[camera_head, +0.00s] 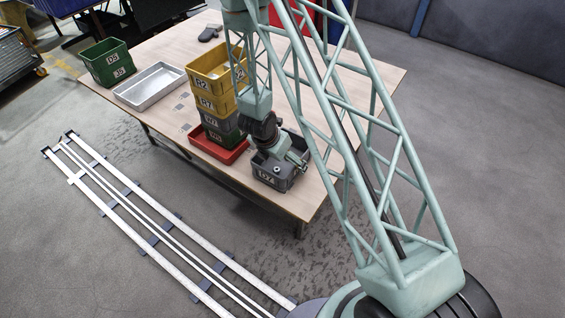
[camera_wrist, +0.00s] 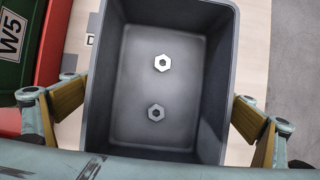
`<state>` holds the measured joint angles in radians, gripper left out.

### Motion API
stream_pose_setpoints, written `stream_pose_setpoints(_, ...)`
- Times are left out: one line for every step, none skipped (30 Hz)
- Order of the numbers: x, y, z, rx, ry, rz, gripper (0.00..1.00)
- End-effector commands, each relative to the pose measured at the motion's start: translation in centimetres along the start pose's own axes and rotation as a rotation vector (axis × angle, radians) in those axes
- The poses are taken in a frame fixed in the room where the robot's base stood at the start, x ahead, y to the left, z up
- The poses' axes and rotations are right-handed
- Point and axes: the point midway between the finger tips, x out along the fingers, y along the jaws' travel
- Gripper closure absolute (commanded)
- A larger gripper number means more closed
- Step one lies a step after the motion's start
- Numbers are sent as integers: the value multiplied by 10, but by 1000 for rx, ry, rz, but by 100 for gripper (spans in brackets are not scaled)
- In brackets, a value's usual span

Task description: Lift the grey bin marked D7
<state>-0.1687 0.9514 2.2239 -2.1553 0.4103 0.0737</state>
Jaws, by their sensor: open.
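A grey bin (camera_head: 272,178) stands on the table at its front edge, under my gripper (camera_head: 281,158). The lettering on its front label is too small to read surely. In the wrist view this bin (camera_wrist: 150,90) is seen from above, with two hex nuts (camera_wrist: 161,63) on its floor. My gripper (camera_wrist: 157,108) is open, its fingers on opposite outer sides of the bin; whether they touch the walls I cannot tell. Another grey bin (camera_head: 212,122) sits in the stack to the left; its label is not clearly legible.
The stack has yellow bins (camera_head: 208,84) above and a green W5 bin (camera_wrist: 12,72) low down, in a red tray (camera_head: 225,155) close left of the front bin. A silver tray (camera_head: 150,86) and another green bin (camera_head: 107,63) stand farther left. The table's right part is clear.

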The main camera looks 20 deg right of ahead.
Motion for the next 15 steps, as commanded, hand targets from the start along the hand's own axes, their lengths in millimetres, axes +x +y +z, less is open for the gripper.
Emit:
stream_pose_setpoints(0,0,0,0,0,0,1)
stream_pose_setpoints(0,0,0,0,0,0,4)
stream_pose_setpoints(0,0,0,0,0,0,7)
stream_pose_setpoints(0,0,0,0,0,0,10)
stream_pose_setpoints(0,0,0,0,0,0,13)
stream_pose_setpoints(0,0,0,0,0,0,16)
stream_pose_setpoints(0,0,0,0,0,0,19)
stream_pose_setpoints(0,0,0,0,0,0,22)
stream_pose_setpoints(0,0,0,0,0,0,23)
stream_pose_setpoints(0,0,0,0,0,0,23)
stream_pose_setpoints(0,0,0,0,0,0,23)
stream_pose_setpoints(0,0,0,0,0,0,23)
stream_pose_setpoints(0,0,0,0,0,0,23)
stream_pose_setpoints(0,0,0,0,0,0,23)
stream_pose_setpoints(0,0,0,0,0,0,23)
